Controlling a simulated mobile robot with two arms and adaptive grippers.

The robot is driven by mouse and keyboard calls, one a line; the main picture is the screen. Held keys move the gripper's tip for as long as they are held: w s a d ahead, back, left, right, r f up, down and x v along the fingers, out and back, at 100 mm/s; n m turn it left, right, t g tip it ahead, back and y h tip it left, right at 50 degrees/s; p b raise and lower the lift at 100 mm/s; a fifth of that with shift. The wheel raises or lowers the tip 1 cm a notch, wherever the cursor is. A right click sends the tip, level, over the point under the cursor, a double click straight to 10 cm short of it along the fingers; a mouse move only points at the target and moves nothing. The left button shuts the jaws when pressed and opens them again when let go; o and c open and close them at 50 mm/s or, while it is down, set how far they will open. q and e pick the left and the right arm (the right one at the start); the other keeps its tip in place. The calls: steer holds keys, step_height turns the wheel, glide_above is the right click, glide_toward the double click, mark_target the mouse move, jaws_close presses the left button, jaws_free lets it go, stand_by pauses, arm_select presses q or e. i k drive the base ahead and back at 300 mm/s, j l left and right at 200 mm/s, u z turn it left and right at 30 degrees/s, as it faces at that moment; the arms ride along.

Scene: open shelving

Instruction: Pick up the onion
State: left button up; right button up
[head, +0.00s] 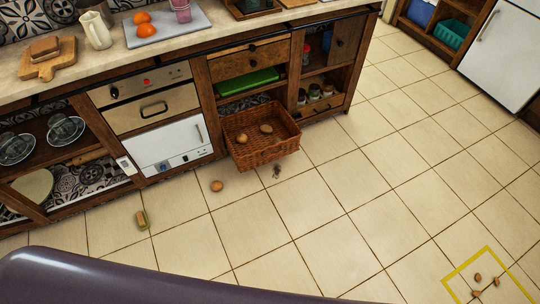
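A small round orange-brown item (216,186), which looks like an onion, lies on the tiled floor in front of the lower cabinets. Two more brownish round items, one (266,128) at the back and one (242,137) at the left, lie in a wicker basket (262,153) pulled out from the shelving. They are too small to tell whether they are onions or potatoes. Neither of my grippers is in view.
A small brown-and-green item (141,219) lies on the floor at left. A yellow square outline (455,272) at lower right surrounds several small brown items (477,277). A small dark thing (277,171) lies below the basket. The middle floor is clear.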

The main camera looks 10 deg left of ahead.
mark_target(216, 186)
steer(key=u, duration=0.9)
steer(key=i+l+u, duration=0.15)
steer(key=i+l, duration=0.5)
steer(key=l, duration=0.1)
